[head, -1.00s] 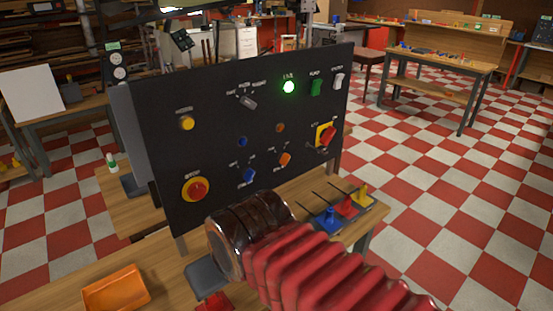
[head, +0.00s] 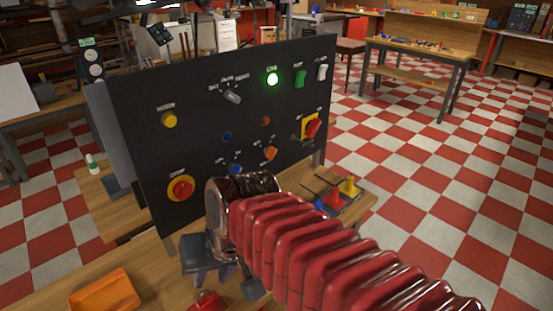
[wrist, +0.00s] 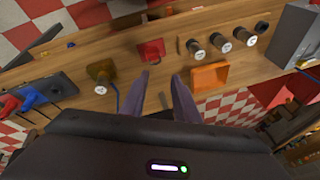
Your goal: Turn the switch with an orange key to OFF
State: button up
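The switch with an orange key (head: 270,153) is on the lower middle of the black panel (head: 185,148) in the head view. Its key is tilted, and its labels are too small to read. A switch with a blue key (head: 236,169) sits to its left, partly hidden by my arm. My gripper (wrist: 160,75) points down over the bench in front of the panel, clear of the orange key. In the wrist view its two fingers are apart with only bench between them. The orange key does not show in the wrist view.
An orange tray (head: 105,291) and a red object (head: 208,301) lie on the bench near my gripper. Red and yellow handled pieces (head: 342,193) stand to the right. The panel also carries a red button (head: 181,189) and a red rotary switch (head: 313,127).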

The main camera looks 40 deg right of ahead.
notch_tip(320, 180, down, 2)
jog(key=w+m+g+y, duration=0.1)
jog(key=w+m+y, duration=0.15)
jog(key=m, duration=0.35)
jog(key=m+t+h, duration=0.4)
jog(key=m+t, duration=1.1)
jog(key=m, duration=1.9)
send_near(274, 156)
jog(key=s, duration=0.5)
jog(key=shift+s+d+r+y, duration=0.15)
jog(key=shift+s+d+y, duration=0.05)
jog(key=shift+d+y, duration=0.1)
jog(key=shift+w, duration=0.1)
jog(key=shift+n, duration=0.3)
jog(key=w, duration=1.3)
jog(key=shift+w+a, duration=0.2)
jog(key=shift+w, duration=0.15)
